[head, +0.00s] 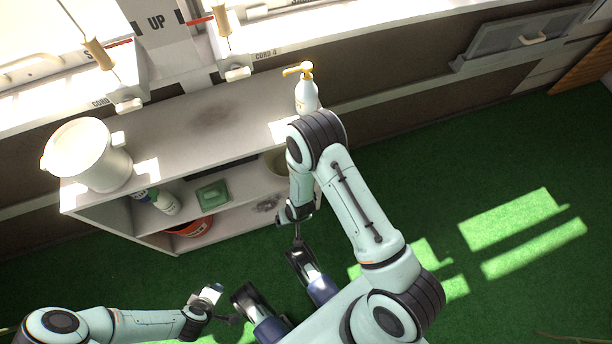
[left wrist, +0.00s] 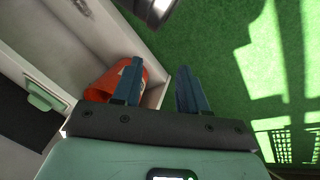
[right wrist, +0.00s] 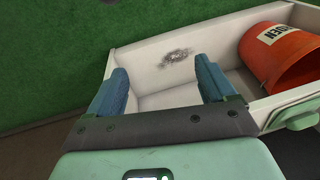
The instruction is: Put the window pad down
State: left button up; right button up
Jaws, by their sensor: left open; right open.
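The green window pad (head: 213,196), a flat block with a raised handle, lies on the middle shelf of the cabinet (head: 170,150). It shows at the left edge of the left wrist view (left wrist: 45,97) and at the right edge of the right wrist view (right wrist: 300,117). Neither gripper touches it. My left gripper (head: 211,294) is apart from the cabinet, with empty open fingers (left wrist: 158,88). My right gripper (head: 294,214) is open and empty in front of the cabinet's right part, its fingers (right wrist: 164,88) over the lower compartment.
An orange bucket (head: 192,227) lies on its side in the lower compartment, beside a dark smudge (right wrist: 175,57). A bottle (head: 160,201) stands left of the pad. A white bucket (head: 88,155) and pump bottle (head: 306,95) stand on top. Green floor (head: 500,160) at right is clear.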

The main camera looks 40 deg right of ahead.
jog(key=s+d+r+t+y, duration=0.1)
jog(key=s+d+r, duration=0.1)
jog(key=s, duration=0.3)
jog(key=shift+s+m, duration=0.3)
